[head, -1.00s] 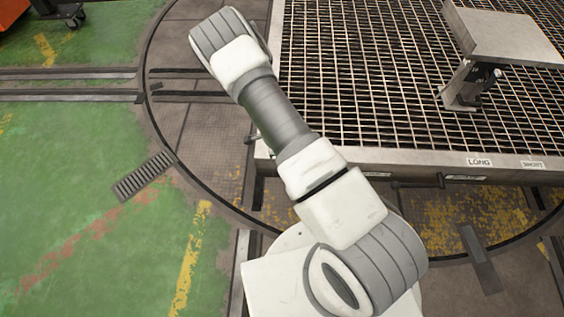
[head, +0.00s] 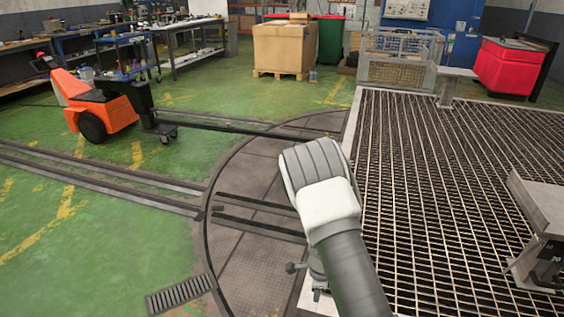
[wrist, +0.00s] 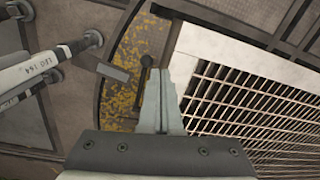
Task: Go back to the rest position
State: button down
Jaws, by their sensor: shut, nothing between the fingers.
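My gripper (wrist: 160,105) shows in the wrist view with its two pale fingers together and nothing between them. In the head view my arm reaches up from the bottom edge beside the left side of the grated deck (head: 440,200). The fingers are not clearly visible there.
The round turntable floor (head: 255,215) lies left of the deck, with rails (head: 100,187) leading in. An orange tug (head: 95,105) stands at left. A cardboard box (head: 283,48) and red bin (head: 510,68) stand at the back. Green floor between is open.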

notch_tip(320, 180, up, 26)
jog(key=s+a+r+n+t+y, duration=0.1)
jog(key=s+a+n+t+y, duration=0.15)
jog(key=n, duration=0.55)
jog(key=s+d+r+n+t+h, duration=0.1)
jog(key=s+d+r+n, duration=0.2)
jog(key=s+r+n, duration=0.45)
jog(key=s+d+r+n+t+h, duration=0.1)
jog(key=s+d+r+n+t, duration=0.2)
jog(key=s+r, duration=0.8)
notch_tip(320, 180, up, 16)
jog(key=s+g+p, duration=0.1)
jog(key=s+p, duration=0.1)
jog(key=p, duration=1.6)
jog(key=shift+a+n, duration=0.15)
jog(key=shift+n, duration=0.3)
jog(key=shift+r+g+h, duration=0.1)
jog(key=shift+g+h, duration=0.15)
